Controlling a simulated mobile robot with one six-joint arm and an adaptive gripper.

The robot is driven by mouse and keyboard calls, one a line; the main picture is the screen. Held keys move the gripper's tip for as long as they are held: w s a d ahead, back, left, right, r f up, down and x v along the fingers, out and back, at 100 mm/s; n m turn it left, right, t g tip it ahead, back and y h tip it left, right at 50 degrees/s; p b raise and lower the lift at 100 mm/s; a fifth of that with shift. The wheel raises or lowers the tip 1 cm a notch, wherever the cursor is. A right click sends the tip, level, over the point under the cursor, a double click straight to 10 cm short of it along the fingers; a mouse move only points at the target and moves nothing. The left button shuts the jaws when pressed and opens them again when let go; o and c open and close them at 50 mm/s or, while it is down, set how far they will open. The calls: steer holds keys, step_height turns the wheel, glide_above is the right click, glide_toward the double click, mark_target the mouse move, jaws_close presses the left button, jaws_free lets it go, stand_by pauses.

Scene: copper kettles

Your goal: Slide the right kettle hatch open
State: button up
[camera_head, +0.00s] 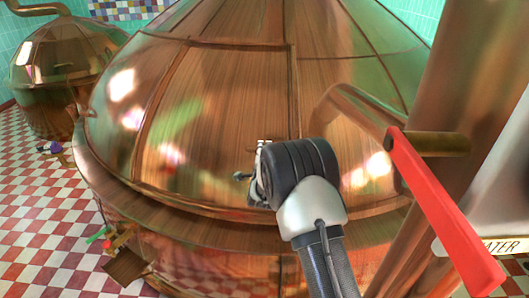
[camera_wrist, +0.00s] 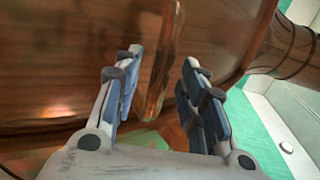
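The large copper kettle (camera_head: 215,90) fills the middle of the head view. A raised-edged panel on its dome, which looks like the hatch (camera_head: 225,120), lies left of my arm. I cannot tell whether it is fully closed. My gripper (camera_head: 250,178) is close to the dome near the panel's lower right, partly hidden by my own wrist. In the wrist view my gripper (camera_wrist: 160,88) is open, its two fingers apart. A shiny upright copper bar or edge (camera_wrist: 163,65) shows between and beyond the fingers. I cannot tell whether they touch it.
A red lever (camera_head: 435,205) on a copper pipe (camera_head: 365,112) stands right of my arm. A wide copper column (camera_head: 440,70) rises behind it. A smaller kettle (camera_head: 62,65) stands at the far left. The checkered floor (camera_head: 45,215) at left is mostly clear.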

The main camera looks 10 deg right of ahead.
steer(key=shift+x, duration=1.2)
steer(key=shift+c, duration=0.3)
jaws_close()
